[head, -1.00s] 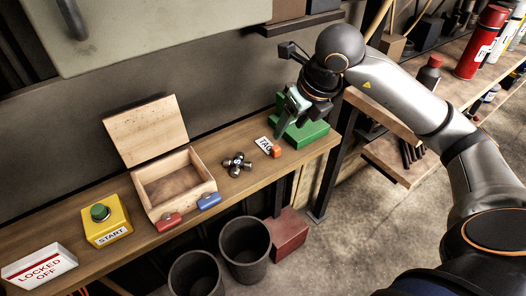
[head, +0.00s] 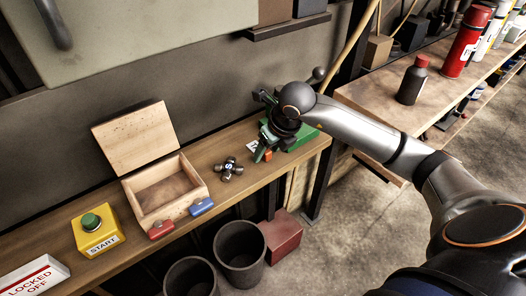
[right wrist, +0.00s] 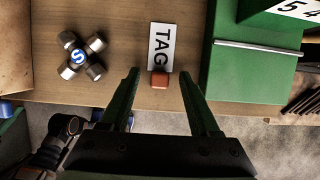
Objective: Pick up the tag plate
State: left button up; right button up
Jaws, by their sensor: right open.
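The tag plate is a white plate with black letters "TAG" and an orange block at one end. In the right wrist view the plate (right wrist: 160,45) lies on the bench, its orange block (right wrist: 160,81) towards the gripper. In the head view the plate (head: 251,147) is partly hidden by my right gripper (head: 267,145). In the right wrist view my right gripper (right wrist: 160,76) is open and empty, with one green finger on each side of the orange block, apparently above it. My left gripper is not in view.
A green box (right wrist: 248,70) stands close to the right of the plate. A dark metal cross-shaped part (head: 229,170) lies to its left, then an open wooden box (head: 166,189) and a yellow START button box (head: 96,231). Two dark bins (head: 240,250) stand below the bench edge.

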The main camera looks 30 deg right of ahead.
jog(key=shift+c, duration=0.4)
grip_shut()
